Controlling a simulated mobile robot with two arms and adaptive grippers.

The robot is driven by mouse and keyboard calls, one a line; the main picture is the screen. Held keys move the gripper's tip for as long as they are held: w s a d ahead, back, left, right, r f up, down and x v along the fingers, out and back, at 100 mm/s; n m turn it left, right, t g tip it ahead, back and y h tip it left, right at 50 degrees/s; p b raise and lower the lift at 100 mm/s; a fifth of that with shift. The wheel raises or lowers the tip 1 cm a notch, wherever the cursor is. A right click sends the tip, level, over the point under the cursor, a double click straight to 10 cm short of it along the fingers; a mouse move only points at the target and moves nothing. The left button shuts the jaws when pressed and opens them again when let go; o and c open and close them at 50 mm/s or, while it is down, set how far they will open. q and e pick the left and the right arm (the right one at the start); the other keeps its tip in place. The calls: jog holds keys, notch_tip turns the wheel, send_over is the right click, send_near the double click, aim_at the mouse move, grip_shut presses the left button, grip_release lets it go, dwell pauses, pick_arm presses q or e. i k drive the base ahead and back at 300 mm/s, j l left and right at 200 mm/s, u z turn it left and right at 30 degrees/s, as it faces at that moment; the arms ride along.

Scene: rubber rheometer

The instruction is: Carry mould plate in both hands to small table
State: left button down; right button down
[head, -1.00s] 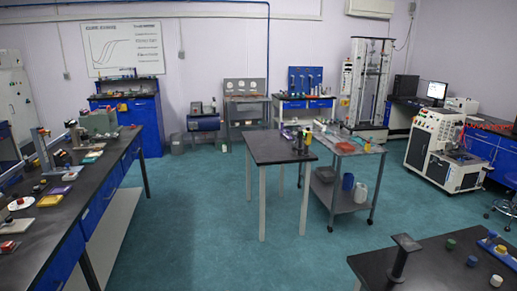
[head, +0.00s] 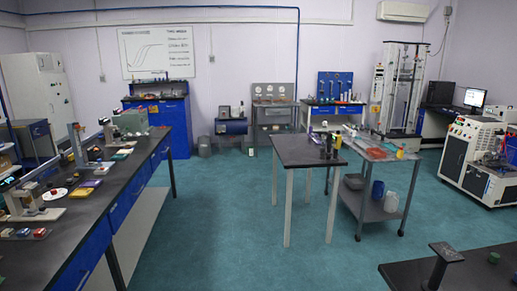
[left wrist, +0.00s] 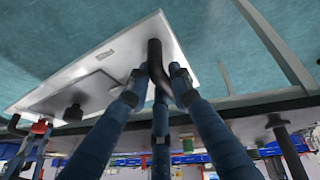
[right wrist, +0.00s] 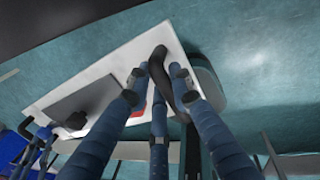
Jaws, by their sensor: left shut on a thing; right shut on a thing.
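The mould plate (left wrist: 95,65) is a flat, pale metallic plate with black handles. It shows in both wrist views, also in the right wrist view (right wrist: 122,58), and is out of the head view. My left gripper (left wrist: 160,75) is shut around a black handle at one end of the plate. My right gripper (right wrist: 160,75) is shut around another black handle. The floor shows beyond the plate in both wrist views. A small table (head: 300,150) with a dark top and pale legs stands ahead, right of centre in the head view. Several small dark objects stand on its far right corner.
A grey trolley (head: 372,150) stands against the small table's right side. A long bench (head: 100,210) with blue drawers runs along the left. A dark tabletop (head: 470,276) fills the lower right corner. Green floor (head: 220,220) is open between bench and small table.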

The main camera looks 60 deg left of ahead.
aim_at(291, 146)
jog(key=j+u, duration=0.1)
jog(key=u, duration=2.3)
jog(key=i+u, duration=0.1)
jog(key=i, duration=6.55)
